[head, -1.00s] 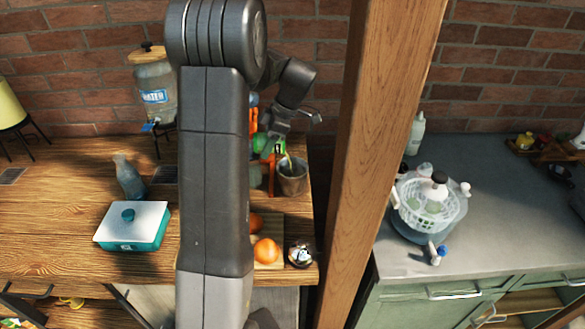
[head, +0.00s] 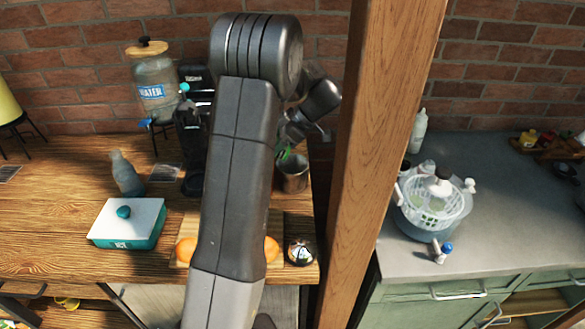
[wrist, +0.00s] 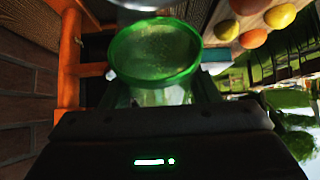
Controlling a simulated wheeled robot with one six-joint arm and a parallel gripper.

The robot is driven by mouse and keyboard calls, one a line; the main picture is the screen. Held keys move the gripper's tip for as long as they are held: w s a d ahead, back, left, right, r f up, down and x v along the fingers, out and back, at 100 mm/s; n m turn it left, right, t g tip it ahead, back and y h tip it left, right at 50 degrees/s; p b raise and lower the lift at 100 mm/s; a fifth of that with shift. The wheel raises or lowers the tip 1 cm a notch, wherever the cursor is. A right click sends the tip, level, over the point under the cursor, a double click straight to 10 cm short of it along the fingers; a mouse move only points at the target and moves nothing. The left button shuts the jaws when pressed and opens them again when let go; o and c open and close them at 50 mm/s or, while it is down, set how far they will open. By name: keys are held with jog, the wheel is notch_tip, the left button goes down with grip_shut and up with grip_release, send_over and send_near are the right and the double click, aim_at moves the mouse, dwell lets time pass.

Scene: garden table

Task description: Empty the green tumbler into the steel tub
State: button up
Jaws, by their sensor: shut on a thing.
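The green tumbler (wrist: 165,88) is held between my gripper's fingers (wrist: 160,92) in the wrist view, with its round green rim towards the top of the picture. Something pale shows through its lower wall; I cannot tell what is inside. In the head view only a small green part of the tumbler (head: 285,152) shows, just above and left of the steel tub (head: 294,175). The tub stands upright near the table's right edge. A grey rounded edge at the top of the wrist view may be the tub. My arm hides much of the area.
A wooden post (head: 385,140) stands right of the tub. A glass water dispenser (head: 155,92), a bottle (head: 126,172) and a teal box (head: 128,224) stand left. Oranges (head: 271,249) and a shiny round object (head: 300,252) are in front. An orange frame (wrist: 69,70) is beside the tumbler.

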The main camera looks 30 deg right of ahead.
jog(key=shift+s+d+t+y+b, duration=0.25)
jog(key=shift+d+t+y+b, duration=0.2)
jog(key=shift+y, duration=0.45)
jog(key=shift+r, duration=0.2)
jog(key=shift+a, duration=0.1)
